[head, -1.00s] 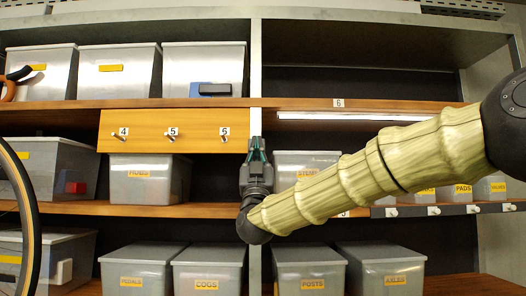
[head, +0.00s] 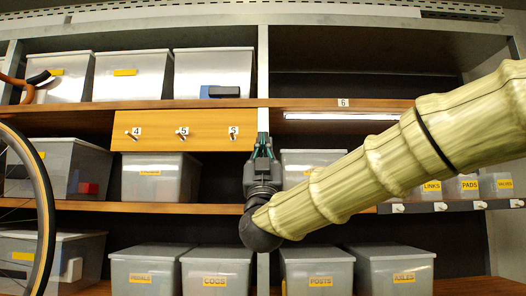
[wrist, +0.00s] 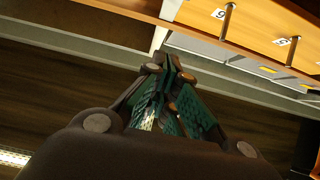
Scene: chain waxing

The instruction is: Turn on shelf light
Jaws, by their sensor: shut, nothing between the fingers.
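The shelf light (head: 340,116) is a pale white bar under the right-hand shelf board, below the label 6. I cannot tell whether it is lit. A bright strip, likely the same light, shows at the lower left of the wrist view (wrist: 14,158). My gripper (head: 263,140) points up in front of the metal post between the two shelf bays, left of the light bar. In the wrist view my gripper (wrist: 170,65) has its green-padded fingers shut and empty. No switch can be made out on the bar.
Grey bins stand on several shelves. A bicycle wheel (head: 45,200) is at the far left. The upper right compartment (head: 350,88) is empty.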

